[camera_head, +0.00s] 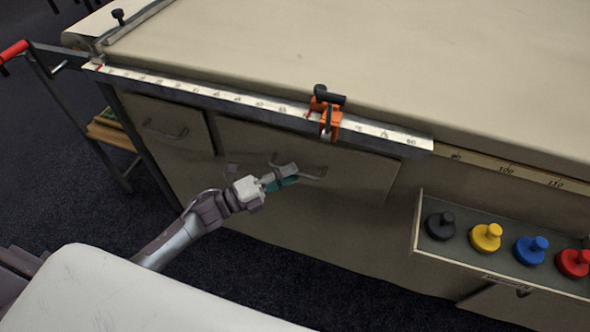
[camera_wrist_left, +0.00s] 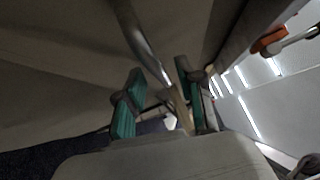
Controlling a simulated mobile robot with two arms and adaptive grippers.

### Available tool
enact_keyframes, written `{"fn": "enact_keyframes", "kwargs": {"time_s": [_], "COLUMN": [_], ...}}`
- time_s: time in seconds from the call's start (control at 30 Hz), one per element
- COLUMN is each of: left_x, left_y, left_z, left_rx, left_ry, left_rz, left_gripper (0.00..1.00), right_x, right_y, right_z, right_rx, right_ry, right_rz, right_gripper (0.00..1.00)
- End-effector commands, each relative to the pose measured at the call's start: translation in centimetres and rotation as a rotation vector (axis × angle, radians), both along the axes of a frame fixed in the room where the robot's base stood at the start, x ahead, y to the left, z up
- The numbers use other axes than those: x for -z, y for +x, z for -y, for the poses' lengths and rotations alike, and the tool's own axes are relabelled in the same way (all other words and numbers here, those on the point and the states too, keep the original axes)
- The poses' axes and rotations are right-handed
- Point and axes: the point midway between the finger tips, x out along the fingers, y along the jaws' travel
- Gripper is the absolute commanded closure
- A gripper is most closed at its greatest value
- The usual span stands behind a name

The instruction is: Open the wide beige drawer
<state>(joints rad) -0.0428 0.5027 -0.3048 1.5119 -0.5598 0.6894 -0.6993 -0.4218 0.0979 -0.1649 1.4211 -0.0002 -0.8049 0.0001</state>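The wide beige drawer (camera_head: 350,180) is in the cabinet front under the table's edge, and its front looks flush. Its metal bar handle (camera_head: 312,173) shows just beyond my left gripper (camera_head: 283,178). In the left wrist view my left gripper (camera_wrist_left: 158,88) has its two green-padded fingers apart. The handle bar (camera_wrist_left: 144,45) runs down from the top of that view into the space between the fingertips. I cannot tell whether a finger touches it. Part of the handle is hidden by the gripper in the head view. My right gripper is not in view.
A smaller drawer (camera_head: 165,125) with its own handle sits to the left. An orange clamp (camera_head: 325,113) is on the ruler edge (camera_head: 220,95) above the wide drawer. At right, an open tray-like drawer (camera_head: 425,240) holds black, yellow, blue and red knobbed weights. Dark floor lies below.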

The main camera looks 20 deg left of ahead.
Motion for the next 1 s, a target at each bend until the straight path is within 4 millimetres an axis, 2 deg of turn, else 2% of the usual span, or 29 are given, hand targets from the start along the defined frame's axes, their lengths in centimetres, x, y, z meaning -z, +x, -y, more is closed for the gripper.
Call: {"fn": "enact_keyframes", "kwargs": {"time_s": [0.2,0.5,0.57,0.73,1.0], "left_x": [-0.2,-0.2,-0.2,-0.2,-0.2], "left_y": [1.3,1.4,1.4,1.4,1.4], "left_z": [1.4,1.5,1.5,1.5,1.5], "left_rx": [-0.001,-0.001,-0.001,-0.001,-0.001], "left_ry": [-0.002,-0.001,-0.002,-0.002,-0.001], "left_rz": [-0.001,-0.002,-0.001,-0.001,-0.002], "left_gripper": [0.63,0.63,0.71,0.99,1.00], "right_x": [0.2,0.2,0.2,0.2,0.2], "right_y": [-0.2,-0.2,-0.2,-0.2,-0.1], "right_z": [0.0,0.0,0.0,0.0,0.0], "right_rx": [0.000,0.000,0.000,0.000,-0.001], "right_ry": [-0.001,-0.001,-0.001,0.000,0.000], "right_rz": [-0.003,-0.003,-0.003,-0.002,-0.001], "right_gripper": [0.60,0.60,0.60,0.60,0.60]}}
